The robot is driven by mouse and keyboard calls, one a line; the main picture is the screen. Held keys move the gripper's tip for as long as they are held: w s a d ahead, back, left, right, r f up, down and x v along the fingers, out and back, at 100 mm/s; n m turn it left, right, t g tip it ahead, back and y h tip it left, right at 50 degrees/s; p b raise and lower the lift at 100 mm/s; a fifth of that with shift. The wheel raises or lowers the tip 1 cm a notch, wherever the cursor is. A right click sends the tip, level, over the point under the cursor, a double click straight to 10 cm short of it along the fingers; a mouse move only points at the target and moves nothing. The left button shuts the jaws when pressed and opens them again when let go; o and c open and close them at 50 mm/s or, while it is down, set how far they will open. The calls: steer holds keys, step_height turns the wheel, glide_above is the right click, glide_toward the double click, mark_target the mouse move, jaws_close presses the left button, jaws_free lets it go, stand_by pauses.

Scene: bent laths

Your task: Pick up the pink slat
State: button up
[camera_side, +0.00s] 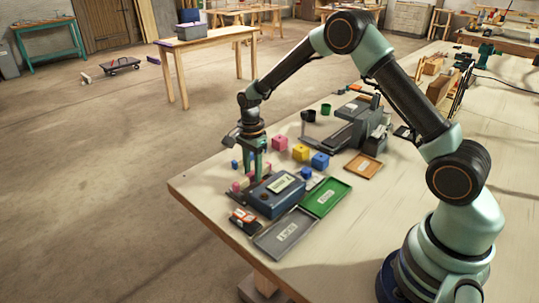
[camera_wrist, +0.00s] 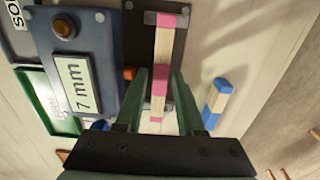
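The pink slat (camera_wrist: 158,80), a pale wooden lath with pink bands, runs lengthwise up the wrist view. Its upper part lies over a dark plate (camera_wrist: 183,18) beside a blue-grey block labelled 7 mm (camera_wrist: 83,85). My gripper (camera_wrist: 161,74) has one green finger on each side of the slat. The fingers look open, with a narrow gap showing at least on the right. In the side view my gripper (camera_side: 255,176) points down at the table beside the blue-grey block (camera_side: 280,194); small pink parts show around the fingers there. Whether the fingers touch the slat is unclear.
A blue-banded lath (camera_wrist: 216,103) lies to the right in the wrist view. In the side view, a green tray (camera_side: 325,198) and a grey tray (camera_side: 285,236) lie near the block. Pink (camera_side: 280,143), yellow (camera_side: 300,152) and blue (camera_side: 320,160) blocks stand behind it.

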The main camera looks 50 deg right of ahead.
jaws_close()
steer(key=shift+r, duration=0.1)
